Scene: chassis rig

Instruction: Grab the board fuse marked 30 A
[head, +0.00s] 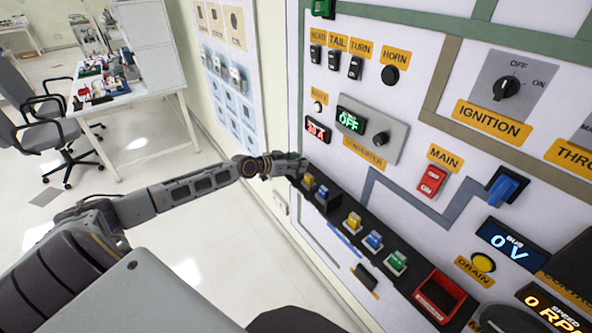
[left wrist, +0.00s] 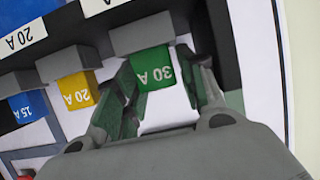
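The green fuse marked 30 A (left wrist: 153,68) sits in a grey holder at the end of a fuse row in the left wrist view. My left gripper (left wrist: 160,85) has one finger on each side of it, and the fingers stand apart. I cannot see clearly whether either finger touches the fuse. In the head view my left gripper (head: 290,167) reaches the far left end of the black fuse strip and hides this fuse there. My right gripper is not in view.
Beside the green fuse are a yellow 20 A fuse (left wrist: 77,90) and a blue 15 A fuse (left wrist: 28,106). Nearer along the strip stand another yellow (head: 352,221), blue (head: 373,240) and green fuse (head: 396,262). A red bin (head: 439,296) is at its near end.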

